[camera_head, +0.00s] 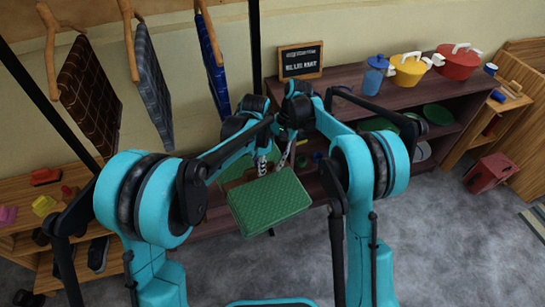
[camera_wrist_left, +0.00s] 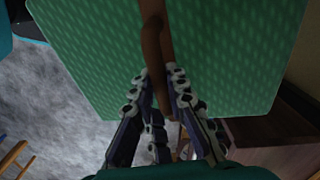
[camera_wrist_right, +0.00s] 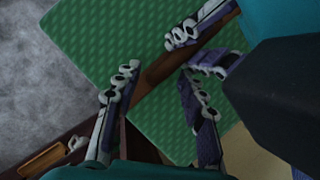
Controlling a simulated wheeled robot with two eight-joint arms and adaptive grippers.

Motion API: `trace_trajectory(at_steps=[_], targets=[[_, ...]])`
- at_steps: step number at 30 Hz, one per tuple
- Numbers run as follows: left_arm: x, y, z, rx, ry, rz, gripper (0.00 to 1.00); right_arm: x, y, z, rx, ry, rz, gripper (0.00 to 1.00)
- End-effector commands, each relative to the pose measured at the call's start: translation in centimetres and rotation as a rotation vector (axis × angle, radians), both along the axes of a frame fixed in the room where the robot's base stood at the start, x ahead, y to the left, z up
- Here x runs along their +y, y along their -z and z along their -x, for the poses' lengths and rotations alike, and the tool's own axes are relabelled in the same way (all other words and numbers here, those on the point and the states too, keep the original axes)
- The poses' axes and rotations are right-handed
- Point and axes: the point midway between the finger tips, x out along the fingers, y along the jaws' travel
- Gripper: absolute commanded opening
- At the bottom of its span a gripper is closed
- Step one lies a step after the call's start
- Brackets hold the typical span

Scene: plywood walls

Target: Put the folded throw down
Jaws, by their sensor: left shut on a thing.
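The folded throw (camera_head: 270,203) is a flat green patterned rectangle, held tilted in the air in front of the dark shelf. A brown band or bar crosses it; I cannot tell which. My left gripper (camera_head: 262,165) is at the throw's far edge, and in the left wrist view (camera_wrist_left: 165,100) its fingers close on the brown piece (camera_wrist_left: 154,45). My right gripper (camera_head: 285,160) is just beside it; in the right wrist view its fingers (camera_wrist_right: 158,85) are spread apart over the green cloth (camera_wrist_right: 110,40), with the brown piece (camera_wrist_right: 165,68) between them. Its contact with the cloth is unclear.
The dark shelf (camera_head: 350,100) bears a blue jar (camera_head: 375,75), a yellow pot (camera_head: 409,68), a red pot (camera_head: 457,62) and a sign (camera_head: 301,60). Green plates (camera_head: 438,114) sit lower. Cloths (camera_head: 90,95) hang at left above a wooden shoe rack (camera_head: 25,215). Grey floor (camera_head: 450,240) is open at right.

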Motion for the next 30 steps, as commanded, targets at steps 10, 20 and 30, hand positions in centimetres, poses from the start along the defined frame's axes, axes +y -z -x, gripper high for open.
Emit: trace_trajectory(at_steps=[10,20,30], targets=[[0.0,0.0,0.0,0.000,0.001,0.000,0.00,0.0,-0.1,0.0,0.001,-0.001,-0.001,0.00],[0.1,0.0,0.0,-0.001,0.000,0.000,0.38,0.0,-0.1,0.0,0.001,-0.001,-0.001,0.00],[0.1,-2.4,-0.1,-0.001,-0.001,-0.002,0.38,-0.1,0.0,0.0,0.001,-0.001,0.002,0.00]])
